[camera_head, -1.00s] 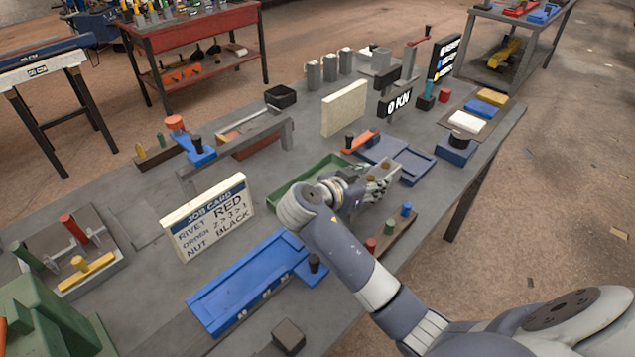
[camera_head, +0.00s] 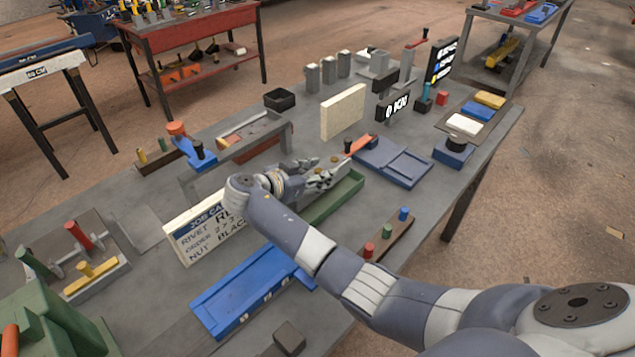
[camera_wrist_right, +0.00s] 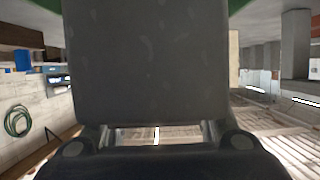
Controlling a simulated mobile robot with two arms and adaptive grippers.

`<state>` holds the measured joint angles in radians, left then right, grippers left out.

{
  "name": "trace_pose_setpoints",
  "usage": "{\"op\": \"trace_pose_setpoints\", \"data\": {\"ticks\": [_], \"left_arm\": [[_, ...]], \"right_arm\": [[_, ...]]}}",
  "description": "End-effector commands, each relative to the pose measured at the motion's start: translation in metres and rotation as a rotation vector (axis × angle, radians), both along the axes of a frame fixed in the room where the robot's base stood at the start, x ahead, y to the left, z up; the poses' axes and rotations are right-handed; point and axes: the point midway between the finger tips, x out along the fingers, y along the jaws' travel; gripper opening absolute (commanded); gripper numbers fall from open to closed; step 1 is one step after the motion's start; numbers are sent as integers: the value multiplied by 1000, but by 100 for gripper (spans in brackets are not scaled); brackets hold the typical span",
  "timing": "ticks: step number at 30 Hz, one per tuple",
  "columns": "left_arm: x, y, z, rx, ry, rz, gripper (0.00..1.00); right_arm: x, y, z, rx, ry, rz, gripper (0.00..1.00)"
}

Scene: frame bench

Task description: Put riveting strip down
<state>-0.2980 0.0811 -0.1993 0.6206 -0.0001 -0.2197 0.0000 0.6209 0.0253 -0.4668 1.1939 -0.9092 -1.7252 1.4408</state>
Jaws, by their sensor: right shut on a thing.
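My right gripper (camera_head: 322,168) is shut around a small grey piece with brass-coloured spots, which I take to be the riveting strip (camera_head: 334,159). The fingers cover most of it, and its ends are hard to make out. The gripper is over the back of a long green tray (camera_head: 338,200); I cannot tell its exact height. In the right wrist view, a broad dark grey surface (camera_wrist_right: 145,65) fills the middle and hides what lies beyond. My left gripper is not in view.
An orange bar with a black knob (camera_head: 361,143) is just right of the fingertips, beside a blue tray (camera_head: 410,163). The job card (camera_head: 190,240) stands left, partly behind my arm. A blue fixture (camera_head: 240,295) lies in front. A cream board (camera_head: 343,112) stands behind.

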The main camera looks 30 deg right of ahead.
Motion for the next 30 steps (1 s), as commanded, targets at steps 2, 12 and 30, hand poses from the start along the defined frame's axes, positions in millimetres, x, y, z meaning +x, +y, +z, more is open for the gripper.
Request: {"op": "trace_pose_setpoints", "data": {"ticks": [2,12,30], "left_arm": [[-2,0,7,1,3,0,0],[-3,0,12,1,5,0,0],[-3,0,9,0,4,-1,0]], "right_arm": [[1,0,-8,-3,2,0,2],[1,1,-33,0,-5,0,2],[0,1,-37,1,-1,1,61]]}}
